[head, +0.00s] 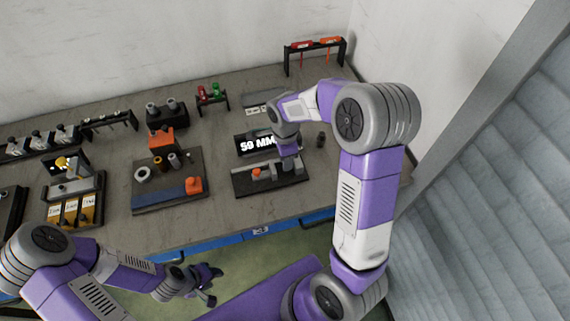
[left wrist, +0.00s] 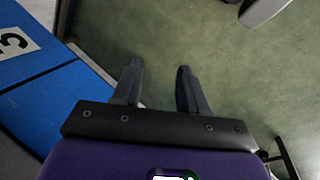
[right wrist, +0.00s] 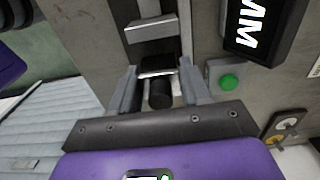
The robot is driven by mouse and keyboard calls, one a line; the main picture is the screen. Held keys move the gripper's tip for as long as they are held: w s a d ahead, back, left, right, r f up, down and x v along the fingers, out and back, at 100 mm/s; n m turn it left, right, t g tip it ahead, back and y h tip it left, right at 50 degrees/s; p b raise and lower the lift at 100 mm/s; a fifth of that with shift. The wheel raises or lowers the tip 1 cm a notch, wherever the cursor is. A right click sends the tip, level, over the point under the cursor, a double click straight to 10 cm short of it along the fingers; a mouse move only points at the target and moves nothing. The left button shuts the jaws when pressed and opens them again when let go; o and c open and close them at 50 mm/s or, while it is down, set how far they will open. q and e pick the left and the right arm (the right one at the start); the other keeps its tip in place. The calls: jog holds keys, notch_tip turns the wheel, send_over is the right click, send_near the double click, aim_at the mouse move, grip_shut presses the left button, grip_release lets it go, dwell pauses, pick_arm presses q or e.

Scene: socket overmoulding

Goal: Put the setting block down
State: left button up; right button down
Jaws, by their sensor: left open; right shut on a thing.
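My right gripper (right wrist: 160,88) is shut on a small dark block with a pale edge, likely the setting block (right wrist: 158,68). A dark round knob (right wrist: 160,94) shows between the fingers. In the head view, the right gripper (head: 290,163) is low over the right part of a dark fixture (head: 245,187) and hides the held block. I cannot tell whether the block touches the fixture. A steel bar (right wrist: 150,29) lies just beyond it in the right wrist view. My left gripper (head: 207,284) is open and empty, in front of the bench above the green floor.
A display reading 59 MM (head: 262,145) stands behind the fixture; a green button (right wrist: 229,82) shows beside the gripper. A board with an orange block (head: 193,185) and several cylinders lies left. A rack (head: 315,47) stands at the back. Bare bench (head: 225,217) lies in front.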

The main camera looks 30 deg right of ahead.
notch_tip(320, 180, down, 4)
jog(key=shift+r+b, duration=0.25)
jog(key=shift+b, duration=0.15)
jog(key=shift+f, duration=0.1)
jog(key=c, duration=0.5)
grip_release()
jog(key=shift+r, duration=0.2)
notch_tip(320, 180, up, 12)
jog(key=p, duration=0.2)
jog(key=shift+p, duration=0.4)
